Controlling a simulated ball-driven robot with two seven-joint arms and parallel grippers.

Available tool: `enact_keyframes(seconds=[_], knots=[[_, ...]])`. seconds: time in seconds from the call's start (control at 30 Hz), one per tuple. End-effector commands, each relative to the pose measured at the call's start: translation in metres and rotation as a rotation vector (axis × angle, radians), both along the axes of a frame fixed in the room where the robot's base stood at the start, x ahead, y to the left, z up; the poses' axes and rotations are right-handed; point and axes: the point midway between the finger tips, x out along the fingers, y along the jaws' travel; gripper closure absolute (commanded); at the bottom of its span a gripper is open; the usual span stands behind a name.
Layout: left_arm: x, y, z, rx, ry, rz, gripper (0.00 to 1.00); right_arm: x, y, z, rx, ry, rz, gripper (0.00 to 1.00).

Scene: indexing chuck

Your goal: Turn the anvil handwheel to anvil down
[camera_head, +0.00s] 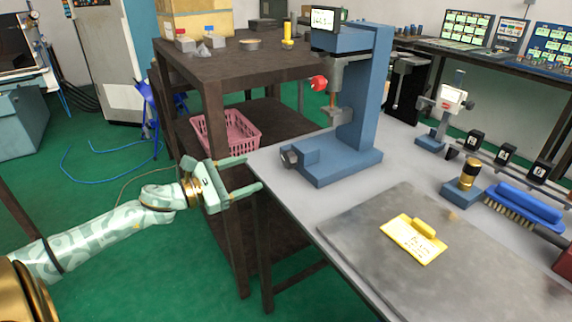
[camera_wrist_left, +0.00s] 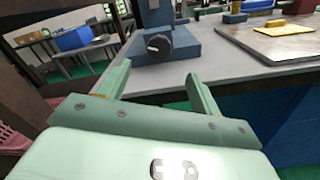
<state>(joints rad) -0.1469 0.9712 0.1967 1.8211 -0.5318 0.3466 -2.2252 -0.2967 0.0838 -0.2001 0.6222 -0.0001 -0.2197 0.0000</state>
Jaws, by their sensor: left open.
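The blue hardness-tester-like stand (camera_head: 368,100) stands upright on the grey bench, with a small display on top. A dark round handwheel (camera_head: 290,158) sits at the left end of its blue base. It also shows in the left wrist view, as a dark knob (camera_wrist_left: 158,46). A red knob (camera_head: 319,83) is higher up on the head, above a copper-coloured tip (camera_head: 332,112). My left gripper (camera_head: 252,174) is open and empty, just left of the bench edge and apart from the handwheel. In the left wrist view the handwheel lies beyond and between the fingertips (camera_wrist_left: 158,70). My right gripper is not in view.
A dark wooden shelf (camera_head: 245,62) with a pink basket (camera_head: 232,132) stands behind my left arm. A grey plate (camera_head: 385,258) bears a yellow tag (camera_head: 408,245) on the bench. A blue brush (camera_head: 525,205) lies at right. Bench around the handwheel is clear.

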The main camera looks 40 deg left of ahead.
Motion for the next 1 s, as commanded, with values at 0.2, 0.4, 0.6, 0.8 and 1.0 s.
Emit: enact_keyframes(seconds=[0.2,0.4,0.6,0.8,1.0], knots=[[0.048,-0.019,-0.004,0.000,0.000,-0.001,0.36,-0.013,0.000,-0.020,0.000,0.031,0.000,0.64],[0.079,-0.032,-0.003,0.000,0.000,0.001,0.36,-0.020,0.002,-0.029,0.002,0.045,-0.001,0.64],[0.097,-0.039,-0.001,-0.002,0.000,0.002,0.36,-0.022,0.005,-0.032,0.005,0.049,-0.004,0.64],[0.103,-0.042,0.000,-0.002,0.001,0.001,0.36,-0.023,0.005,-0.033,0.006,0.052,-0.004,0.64],[0.103,-0.042,0.000,-0.002,0.001,0.001,0.36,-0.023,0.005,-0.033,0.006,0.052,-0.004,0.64]])
